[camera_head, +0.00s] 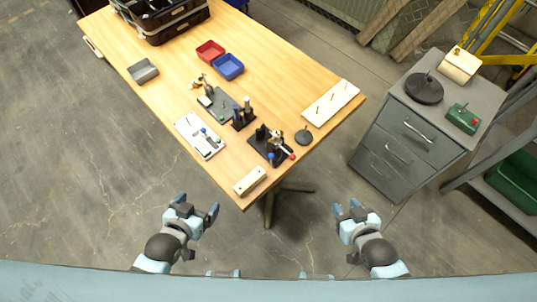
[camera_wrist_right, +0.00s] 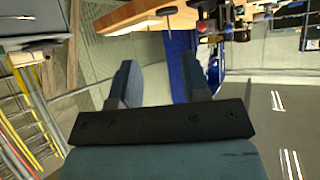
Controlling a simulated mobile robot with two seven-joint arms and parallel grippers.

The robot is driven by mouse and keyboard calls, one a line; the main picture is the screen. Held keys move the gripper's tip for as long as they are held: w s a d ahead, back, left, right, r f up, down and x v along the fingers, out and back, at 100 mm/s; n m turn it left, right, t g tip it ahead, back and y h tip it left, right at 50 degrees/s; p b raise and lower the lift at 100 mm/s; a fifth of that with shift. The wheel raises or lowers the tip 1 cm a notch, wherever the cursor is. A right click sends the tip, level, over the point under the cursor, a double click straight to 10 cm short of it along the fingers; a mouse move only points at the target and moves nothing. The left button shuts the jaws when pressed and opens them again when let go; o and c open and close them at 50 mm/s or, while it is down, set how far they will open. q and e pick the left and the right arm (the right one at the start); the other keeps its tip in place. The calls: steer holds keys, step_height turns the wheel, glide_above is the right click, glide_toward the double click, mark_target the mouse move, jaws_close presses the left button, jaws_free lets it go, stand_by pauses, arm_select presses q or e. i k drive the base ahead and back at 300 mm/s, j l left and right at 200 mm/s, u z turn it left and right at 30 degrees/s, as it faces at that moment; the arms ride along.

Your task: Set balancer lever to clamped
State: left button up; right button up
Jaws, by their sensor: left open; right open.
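A black-based device (camera_head: 262,148) with a brass-coloured part, a red-tipped lever (camera_head: 292,156) and a blue knob (camera_head: 271,157) stands near the table's front right edge. A grey-based device (camera_head: 217,105) with a brass-coloured part stands behind it, and a white-based device (camera_head: 187,125) with blue and green knobs stands to its left. I cannot tell for certain which one is the balancer or how its lever is set. My left gripper (camera_head: 198,206) is open and empty in front of the table. My right gripper (camera_head: 346,206) is open and empty, further right; its fingers show in the right wrist view (camera_wrist_right: 158,82).
The wooden table (camera_head: 271,55) carries a red bin (camera_head: 210,47), a blue bin (camera_head: 228,63), a grey tray (camera_head: 142,73), a white pegged board (camera_head: 343,92) and a pale block (camera_head: 250,182). A grey cabinet (camera_head: 390,150) stands right. Floor between table and grippers is clear.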

mark_target(271, 156)
steer(key=k+j+z, duration=0.1)
steer(key=j, duration=0.35)
steer(key=k+j+z, duration=0.15)
steer(key=j, duration=0.25)
steer(key=j+z, duration=0.1)
steer(key=j, duration=0.35)
steer(key=k, duration=0.05)
